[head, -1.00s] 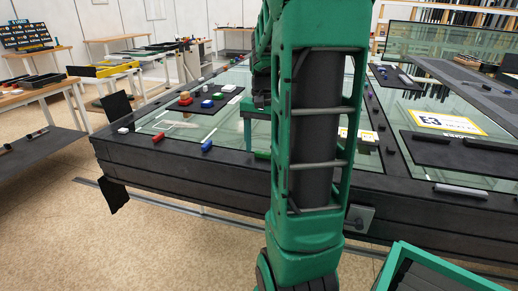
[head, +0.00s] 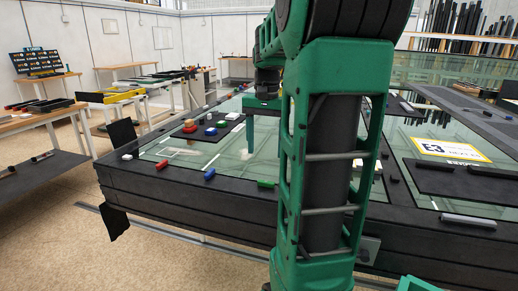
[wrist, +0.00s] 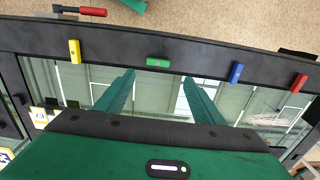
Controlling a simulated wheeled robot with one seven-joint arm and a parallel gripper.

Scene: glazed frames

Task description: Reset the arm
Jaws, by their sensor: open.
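My gripper (wrist: 158,77) is open and empty. Its two green fingers point apart over the glass in the wrist view, with a green block (wrist: 158,62) on the dark frame edge showing between and beyond their tips. In the head view, part of my gripper and one finger show beyond my large green arm link, above the glazed frame (head: 180,200); the other finger is hidden by my arm.
A red block (wrist: 299,83), a blue block (wrist: 236,72) and a yellow block (wrist: 74,51) sit along the frame edge. A dark pad (head: 185,133) with small coloured pieces lies on the glass. A sign marked E3 (head: 447,149) lies at right.

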